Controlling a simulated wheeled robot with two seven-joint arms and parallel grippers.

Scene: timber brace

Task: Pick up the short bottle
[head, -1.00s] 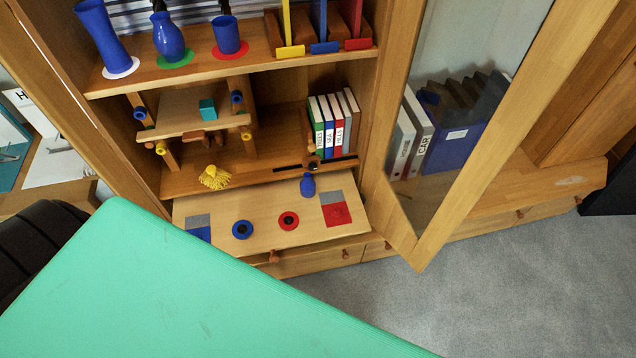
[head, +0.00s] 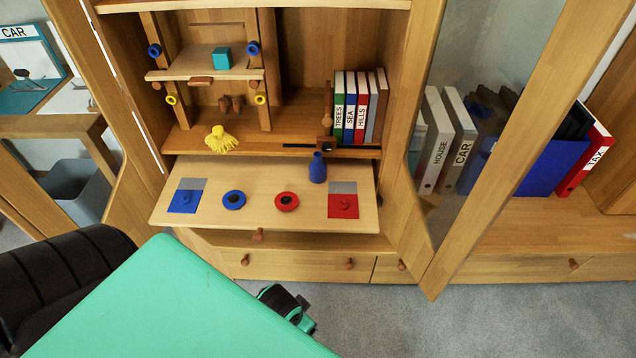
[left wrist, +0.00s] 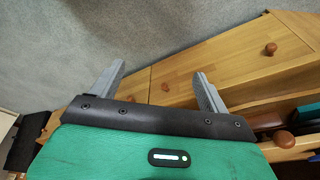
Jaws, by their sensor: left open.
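The short bottle (head: 318,168) is small, blue and narrow-necked. In the head view it stands upright on the pulled-out wooden board (head: 262,212), near its back edge and right of centre. My left gripper (left wrist: 160,82) shows in the left wrist view with its two grey fingers wide apart and nothing between them. It points at grey carpet and a wooden drawer front, and the bottle is not in that view. In the head view my green and black arm parts fill the lower left, and the left fingers cannot be made out. My right gripper is not in view.
The board also carries a blue ring (head: 234,199), a red ring (head: 286,202), a blue square (head: 184,201) and a red square (head: 343,206). An open glass door frame (head: 470,215) rises at the right.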

